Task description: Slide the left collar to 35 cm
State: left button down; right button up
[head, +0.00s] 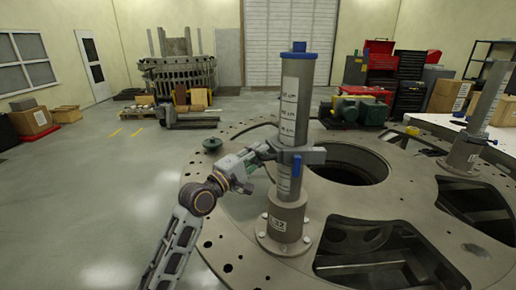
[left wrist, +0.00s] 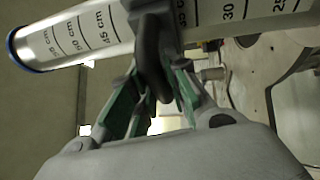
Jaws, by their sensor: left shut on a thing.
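The left post (head: 300,95) stands upright on the turret plate, with a blue cap and a printed cm scale. The grey left collar (head: 312,155) is around it about mid-height, with a blue lever (head: 296,165) hanging at its front. My left gripper (head: 266,152) reaches in from the left and is shut on the collar's side handle. In the left wrist view, the green-lined fingers (left wrist: 160,95) close on the dark handle (left wrist: 150,55). The collar covers the scale between the 45 and 35 marks; 35 shows right beside its lower edge. My right gripper is not in view.
The round turret plate (head: 235,210) has a large central hole and several cut-outs. A second post (head: 485,105) stands at the far right, partly cropped. A green motor (head: 360,110) and toolboxes lie behind. The floor at left is clear.

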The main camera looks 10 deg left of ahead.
pick_arm(q)
notch_tip(320, 180, down, 7)
jog(key=b, duration=0.2)
jog(key=shift+b, duration=0.4)
jog(key=c, duration=1.4)
grip_release()
jog(key=shift+r, duration=0.1)
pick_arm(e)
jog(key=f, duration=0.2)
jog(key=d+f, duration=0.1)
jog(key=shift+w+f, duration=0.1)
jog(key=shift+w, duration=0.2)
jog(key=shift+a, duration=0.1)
pick_arm(q)
jog(key=shift+s+a, duration=0.1)
jog(key=shift+v, duration=5.85)
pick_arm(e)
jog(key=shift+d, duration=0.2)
